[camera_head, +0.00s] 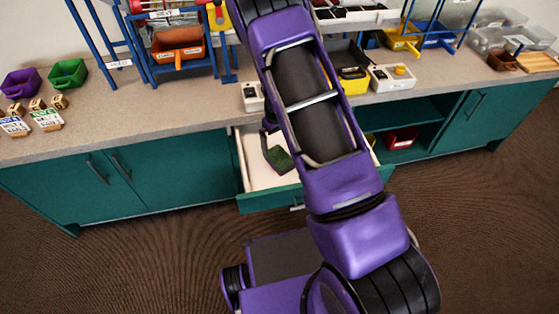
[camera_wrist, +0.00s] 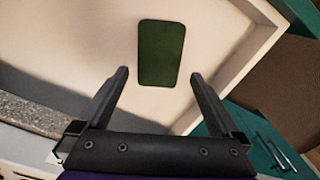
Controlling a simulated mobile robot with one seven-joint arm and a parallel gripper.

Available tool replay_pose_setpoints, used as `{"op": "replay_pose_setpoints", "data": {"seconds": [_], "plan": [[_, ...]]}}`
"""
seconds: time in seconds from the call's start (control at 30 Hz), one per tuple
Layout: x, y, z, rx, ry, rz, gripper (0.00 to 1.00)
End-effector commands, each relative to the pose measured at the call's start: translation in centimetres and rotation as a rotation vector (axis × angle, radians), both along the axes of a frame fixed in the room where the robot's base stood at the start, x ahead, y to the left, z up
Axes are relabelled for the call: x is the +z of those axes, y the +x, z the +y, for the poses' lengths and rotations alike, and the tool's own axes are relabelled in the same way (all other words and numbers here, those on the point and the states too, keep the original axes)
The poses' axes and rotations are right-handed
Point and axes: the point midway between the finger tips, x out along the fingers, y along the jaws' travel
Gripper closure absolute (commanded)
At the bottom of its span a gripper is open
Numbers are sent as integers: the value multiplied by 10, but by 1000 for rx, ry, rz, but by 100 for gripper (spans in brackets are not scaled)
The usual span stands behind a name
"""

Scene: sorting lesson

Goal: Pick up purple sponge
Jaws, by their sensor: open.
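No purple sponge shows clearly in either view. A flat dark green rounded block (camera_head: 279,159) lies in the open white drawer (camera_head: 259,178); only its green top shows, so I cannot tell its side colour. In the wrist view the green block (camera_wrist: 161,52) lies on the pale drawer floor (camera_wrist: 85,35), ahead of and between my fingertips. My gripper (camera_wrist: 160,75) is open with nothing between its fingers, and it looks down into the drawer. In the head view my arm hides most of the gripper and part of the drawer.
The drawer's side wall (camera_wrist: 247,62) stands to the right in the wrist view. The countertop (camera_head: 160,118) is above the drawer. Purple (camera_head: 20,83) and green (camera_head: 68,74) bins stand at left. A yellow bin (camera_head: 352,82) stands behind my arm.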

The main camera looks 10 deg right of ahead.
Motion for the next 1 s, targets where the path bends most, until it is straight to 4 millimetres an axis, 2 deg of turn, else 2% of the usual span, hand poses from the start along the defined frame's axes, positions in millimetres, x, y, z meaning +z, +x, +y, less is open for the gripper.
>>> {"op": "replay_pose_setpoints", "data": {"seconds": [0.4,0.67,0.77,1.0], "plan": [[-50,-4,-3,-1,0,1,0],[-52,-3,-3,0,0,-1,0],[-52,-3,-3,0,0,0,14],[-52,-3,-3,0,0,0,58]]}}
